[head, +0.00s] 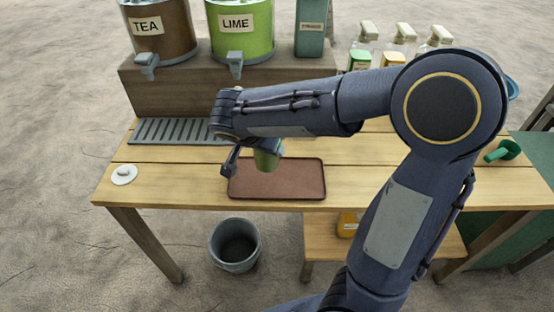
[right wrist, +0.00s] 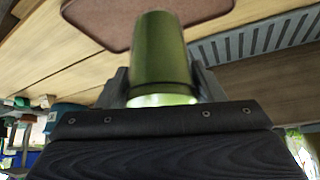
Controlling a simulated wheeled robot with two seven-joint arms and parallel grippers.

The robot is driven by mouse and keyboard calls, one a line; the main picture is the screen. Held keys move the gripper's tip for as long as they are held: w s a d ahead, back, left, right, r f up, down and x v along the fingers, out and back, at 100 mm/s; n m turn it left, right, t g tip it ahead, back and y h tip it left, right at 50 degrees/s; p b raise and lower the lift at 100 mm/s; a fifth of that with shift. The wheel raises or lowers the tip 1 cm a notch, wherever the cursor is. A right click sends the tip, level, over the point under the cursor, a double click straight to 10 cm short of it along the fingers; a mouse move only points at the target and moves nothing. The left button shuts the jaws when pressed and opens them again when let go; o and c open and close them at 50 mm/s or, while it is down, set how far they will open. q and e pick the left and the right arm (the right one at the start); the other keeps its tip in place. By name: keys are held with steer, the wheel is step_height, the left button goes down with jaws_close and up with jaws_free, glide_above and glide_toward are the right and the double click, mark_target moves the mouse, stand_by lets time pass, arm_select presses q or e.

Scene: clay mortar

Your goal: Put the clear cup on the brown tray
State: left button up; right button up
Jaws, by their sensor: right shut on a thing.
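The cup (head: 268,158) looks green, as if clear and filled with green drink. My right gripper (head: 254,161) is shut on it, over the back left part of the brown tray (head: 290,188). I cannot tell whether the cup touches the tray. In the right wrist view the cup (right wrist: 160,55) stands out between the fingers, with a pale, bright end near the gripper. The tray (right wrist: 100,22) shows beyond it, with its bare brown surface in sight. My left gripper is not in view.
Tea (head: 160,30) and lime (head: 241,30) dispensers stand on a raised shelf behind a slotted grate (head: 175,131). A white lid (head: 123,174) lies at the table's left. A green scoop (head: 503,151) lies right. A bucket (head: 235,245) stands below.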

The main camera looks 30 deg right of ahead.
mark_target(276, 160)
steer(key=d+f, duration=0.3)
steer(key=shift+w+f, duration=0.15)
steer(key=shift+f, duration=0.1)
steer(key=shift+d+f+b, duration=0.2)
steer(key=shift+f+b, duration=0.1)
steer(key=shift+f, duration=1.55)
steer(key=shift+f+b, duration=0.25)
steer(key=shift+b, duration=0.1)
steer(key=o, duration=1.3)
steer(key=shift+r, duration=0.1)
